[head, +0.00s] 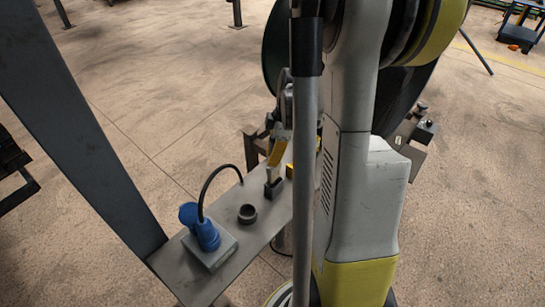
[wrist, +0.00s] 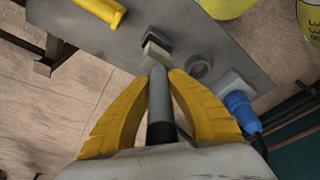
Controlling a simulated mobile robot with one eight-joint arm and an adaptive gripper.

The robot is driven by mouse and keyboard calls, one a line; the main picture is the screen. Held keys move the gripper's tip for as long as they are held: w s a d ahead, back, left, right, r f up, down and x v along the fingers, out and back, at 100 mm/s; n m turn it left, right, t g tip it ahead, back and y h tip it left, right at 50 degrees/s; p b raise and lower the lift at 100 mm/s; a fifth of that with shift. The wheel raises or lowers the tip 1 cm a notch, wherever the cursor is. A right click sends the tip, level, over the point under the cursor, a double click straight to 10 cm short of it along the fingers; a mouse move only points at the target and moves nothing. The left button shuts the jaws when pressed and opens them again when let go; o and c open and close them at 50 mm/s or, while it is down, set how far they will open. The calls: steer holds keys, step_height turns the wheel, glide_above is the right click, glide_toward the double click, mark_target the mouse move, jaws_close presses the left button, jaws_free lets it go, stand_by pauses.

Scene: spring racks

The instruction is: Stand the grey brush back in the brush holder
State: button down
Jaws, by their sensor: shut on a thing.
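My gripper (wrist: 160,78) has its yellow fingers closed around a grey rod-like brush (wrist: 158,95) with a black section nearer the wrist. In the head view my gripper (head: 277,155) is above the far part of the grey bench plate. A short dark ring (head: 247,213), which looks like the brush holder, stands on the plate; it also shows in the wrist view (wrist: 198,67), right of the brush tip. The ring looks empty. The brush is outside it. A pale block (wrist: 154,56) shows just beyond the tip; I cannot tell whether it touches the brush.
A dark block (wrist: 157,38) is beside the pale one. A blue plug (head: 203,229) with a black cable stands on a grey socket box (head: 211,251) near the plate's near end. A yellow item (wrist: 100,10) lies on the plate (wrist: 85,35). A steel post (head: 85,130) rises at the left.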

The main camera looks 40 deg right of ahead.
mark_target(273, 171)
steer(key=shift+s+d+b+x, duration=0.15)
steer(key=shift+b+x, duration=0.8)
steer(key=shift+x, duration=0.15)
steer(key=shift+s+d+b+x, duration=0.15)
steer(key=shift+d+b+x, duration=0.05)
steer(key=shift+b+x, duration=0.85)
steer(key=shift+s+d+b+x, duration=0.15)
steer(key=shift+b+x, duration=0.75)
steer(key=shift+x, duration=0.25)
steer(key=c, duration=1.3)
jaws_free()
steer(key=shift+f, duration=0.1)
steer(key=v, duration=1.2)
